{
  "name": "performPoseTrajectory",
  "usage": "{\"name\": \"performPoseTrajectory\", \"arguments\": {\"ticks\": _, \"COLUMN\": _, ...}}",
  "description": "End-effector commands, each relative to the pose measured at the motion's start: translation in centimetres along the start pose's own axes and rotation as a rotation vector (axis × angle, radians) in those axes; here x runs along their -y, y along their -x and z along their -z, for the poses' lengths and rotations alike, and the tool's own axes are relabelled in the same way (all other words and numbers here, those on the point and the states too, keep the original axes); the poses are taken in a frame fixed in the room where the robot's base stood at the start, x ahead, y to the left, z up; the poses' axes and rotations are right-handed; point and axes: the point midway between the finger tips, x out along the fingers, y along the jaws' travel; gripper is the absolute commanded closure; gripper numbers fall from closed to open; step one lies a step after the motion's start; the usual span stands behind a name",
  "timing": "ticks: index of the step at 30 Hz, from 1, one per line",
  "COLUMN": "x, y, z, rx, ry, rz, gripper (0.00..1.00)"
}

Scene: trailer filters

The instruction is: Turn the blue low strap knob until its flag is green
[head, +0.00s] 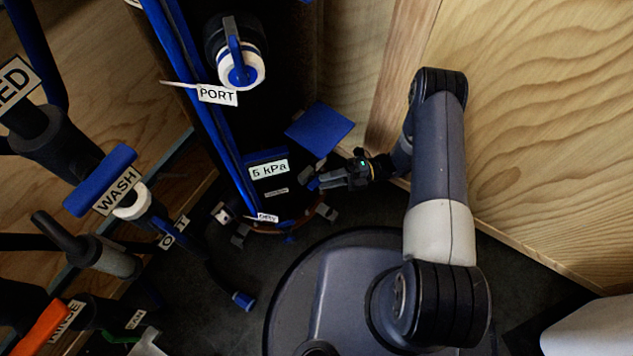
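My gripper (326,181) reaches in from the right, low beside the dark filter housing with the blue edge strips. Its fingertips are at or very near a small blue part (313,184) low on the housing's right side. This may be the low strap knob, but it is small and partly hidden by the fingers. I cannot tell whether the fingers touch it or how far apart they are. I cannot make out a green flag on the strap. A flat blue square plate (320,130) sticks out just above the gripper.
A "5 kPa" display (269,169) is left of the gripper. A blue-handled port (239,70) labelled "PORT" is higher up. Labelled pipes and valves, including "WASH" (117,190), crowd the left. A wooden wall (540,130) stands close on the right.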

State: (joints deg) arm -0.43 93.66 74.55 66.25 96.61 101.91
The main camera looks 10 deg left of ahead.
Motion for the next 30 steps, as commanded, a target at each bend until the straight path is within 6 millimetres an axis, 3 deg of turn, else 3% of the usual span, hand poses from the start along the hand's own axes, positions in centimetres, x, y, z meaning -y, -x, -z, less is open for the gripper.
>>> {"name": "performPoseTrajectory", "arguments": {"ticks": 3, "x": 0.1, "y": -2.0, "z": 0.1, "rx": -0.004, "ry": -0.001, "rz": 0.000, "gripper": 0.67}}
{"name": "performPoseTrajectory", "arguments": {"ticks": 7, "x": 0.1, "y": -3.2, "z": 0.0, "rx": -0.003, "ry": 0.001, "rz": 0.001, "gripper": 0.67}}
{"name": "performPoseTrajectory", "arguments": {"ticks": 18, "x": 0.0, "y": -3.7, "z": 0.0, "rx": 0.000, "ry": 0.000, "rz": 0.001, "gripper": 0.67}}
{"name": "performPoseTrajectory", "arguments": {"ticks": 30, "x": 0.0, "y": -3.7, "z": 0.0, "rx": 0.000, "ry": 0.000, "rz": 0.001, "gripper": 1.00}}
